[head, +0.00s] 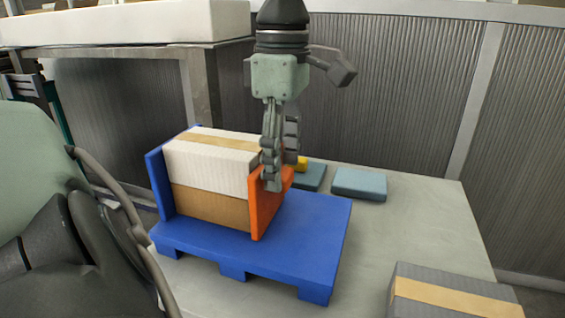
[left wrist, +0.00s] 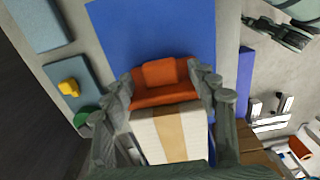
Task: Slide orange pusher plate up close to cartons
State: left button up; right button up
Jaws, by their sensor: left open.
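The orange pusher plate (head: 264,208) stands upright on the blue pallet (head: 327,225), at the right end of the cartons. A white carton (head: 205,168) with tan tape lies on a brown carton (head: 205,207), with an upright blue end wall (head: 157,184) at their left. In the left wrist view the plate (left wrist: 165,97) lies right by the white carton (left wrist: 146,133); I cannot tell whether they touch. My left gripper (head: 272,186) points down at the plate. Its open fingers (left wrist: 165,80) are on either side of the plate, contact unclear.
Blue-grey pads (head: 359,184) and a small yellow object (head: 301,164) lie behind the pallet. A grey taped carton (head: 445,292) stands at the front right. The pallet right of the plate and the tabletop (head: 420,225) beyond are clear.

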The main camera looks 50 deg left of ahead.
aim_at(282, 173)
pick_arm(q)
notch_tip(282, 173, up, 11)
jog(key=shift+r, duration=0.15)
dwell(0.6)
